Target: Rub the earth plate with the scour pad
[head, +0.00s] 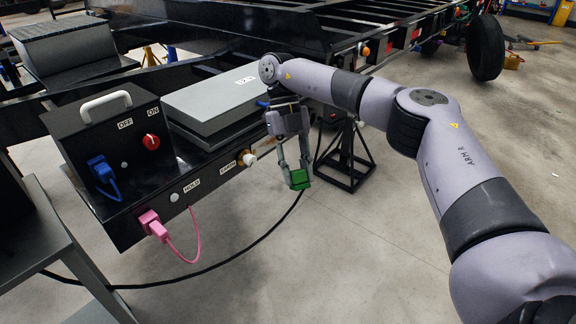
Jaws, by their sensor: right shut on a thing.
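My right gripper (293,172) points down in the middle of the head view, shut on a green scour pad (299,181). The pad is held in the air to the right of the black trailer frame's front edge. A small label that seems to read EARTH (229,168) is on that edge, with a pale, brass-coloured round fitting (248,158) just right of it. I cannot tell for sure whether this fitting is the earth plate. The pad is apart from it, lower and to the right. My left gripper is not in view.
A black switch box (90,145) with a white handle, red knob and blue plug stands on the frame at left. A pink plug (150,222) sits in the front edge. A black cable (225,262) crosses the floor. A black stand (347,165) is behind the gripper.

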